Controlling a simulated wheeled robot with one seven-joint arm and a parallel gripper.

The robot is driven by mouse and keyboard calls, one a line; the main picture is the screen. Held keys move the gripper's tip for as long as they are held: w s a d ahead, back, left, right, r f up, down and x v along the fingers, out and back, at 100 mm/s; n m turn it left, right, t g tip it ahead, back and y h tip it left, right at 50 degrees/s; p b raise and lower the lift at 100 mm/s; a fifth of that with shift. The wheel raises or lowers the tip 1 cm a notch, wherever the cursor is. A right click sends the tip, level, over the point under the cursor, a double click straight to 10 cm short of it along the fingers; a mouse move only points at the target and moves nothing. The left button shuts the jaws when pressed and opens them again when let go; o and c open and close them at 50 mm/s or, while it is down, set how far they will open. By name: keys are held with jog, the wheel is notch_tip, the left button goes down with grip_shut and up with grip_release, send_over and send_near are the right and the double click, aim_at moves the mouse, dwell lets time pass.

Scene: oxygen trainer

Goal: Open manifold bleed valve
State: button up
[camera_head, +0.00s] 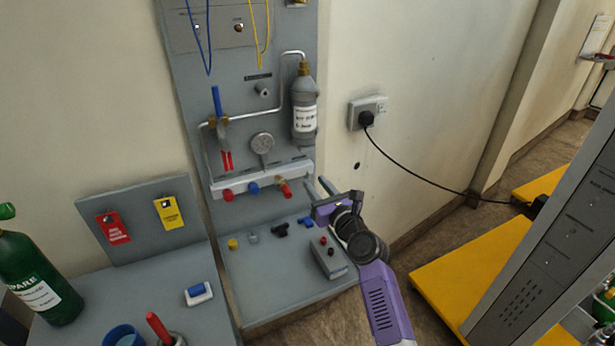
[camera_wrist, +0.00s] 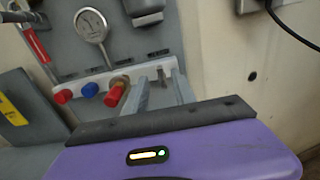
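The white manifold bar (camera_head: 258,181) is fixed across the grey panel. It carries a red knob (camera_head: 228,195) at the left, a blue knob (camera_head: 253,188) in the middle and a longer red knob (camera_head: 286,188) at the right. I cannot read a label telling which is the bleed valve. My gripper (camera_head: 318,188) is just right of the right red knob, open and empty. In the wrist view its two grey fingers (camera_wrist: 160,82) are apart, with the right red knob (camera_wrist: 116,93) left of them and the blue knob (camera_wrist: 90,89) farther left.
A pressure gauge (camera_head: 262,144) and a grey bottle (camera_head: 304,110) are above the manifold. A small grey box (camera_head: 330,262) and loose fittings lie on the shelf below. A black cable (camera_head: 420,177) runs from the wall socket to the right. The left bench holds a green cylinder (camera_head: 38,280).

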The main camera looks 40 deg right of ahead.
aim_at(310, 176)
jog(key=shift+b+x, duration=0.5)
jog(key=shift+x, duration=2.15)
grip_shut()
